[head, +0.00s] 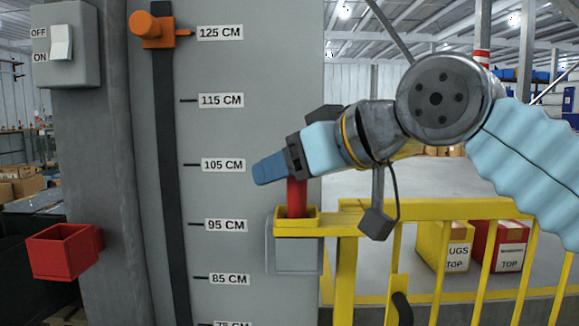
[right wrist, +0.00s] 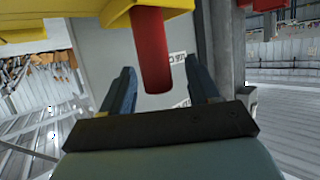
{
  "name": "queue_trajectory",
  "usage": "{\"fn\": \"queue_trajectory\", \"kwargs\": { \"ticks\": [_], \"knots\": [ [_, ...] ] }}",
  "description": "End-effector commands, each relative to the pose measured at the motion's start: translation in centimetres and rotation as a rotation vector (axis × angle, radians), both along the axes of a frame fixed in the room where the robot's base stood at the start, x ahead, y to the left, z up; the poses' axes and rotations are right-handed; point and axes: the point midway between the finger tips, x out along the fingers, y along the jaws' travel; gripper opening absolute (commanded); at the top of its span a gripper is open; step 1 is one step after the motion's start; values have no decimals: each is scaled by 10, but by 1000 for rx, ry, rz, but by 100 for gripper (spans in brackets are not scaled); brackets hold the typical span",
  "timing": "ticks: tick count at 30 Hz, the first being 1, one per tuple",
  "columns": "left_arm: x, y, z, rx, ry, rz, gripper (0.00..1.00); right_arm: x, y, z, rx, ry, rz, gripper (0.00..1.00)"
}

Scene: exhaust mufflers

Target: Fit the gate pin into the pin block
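The red gate pin (head: 297,193) stands upright in the yellow pin block (head: 297,224) at the gate's left end. Its lower part is hidden inside the block, and its top is hidden behind my right gripper (head: 268,169). In the right wrist view the pin (right wrist: 151,50) runs from the yellow block (right wrist: 148,8) to a free end between the fingers of my right gripper (right wrist: 160,88). The fingers are spread, with a visible gap on both sides of the pin. My left gripper is in neither view.
A yellow gate (head: 430,208) extends right from the block. A grey pillar with a height scale (head: 240,120) stands behind, carrying an orange slider (head: 153,30). An open red holder (head: 62,252) is at left. Boxes (head: 497,250) stand behind the gate.

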Motion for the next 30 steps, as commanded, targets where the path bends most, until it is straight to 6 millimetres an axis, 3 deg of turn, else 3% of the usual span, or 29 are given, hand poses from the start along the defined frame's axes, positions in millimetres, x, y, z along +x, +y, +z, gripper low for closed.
{"fn": "queue_trajectory", "kwargs": {
  "ticks": [10, 21, 30],
  "knots": [
    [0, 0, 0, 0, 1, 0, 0, -8, -9, 6, 1, -2, -1, 61],
    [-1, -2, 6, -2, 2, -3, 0, -65, -65, 40, 2, -2, -1, 61],
    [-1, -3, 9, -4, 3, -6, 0, -89, -89, 52, 0, 0, 0, 61]
  ]
}}
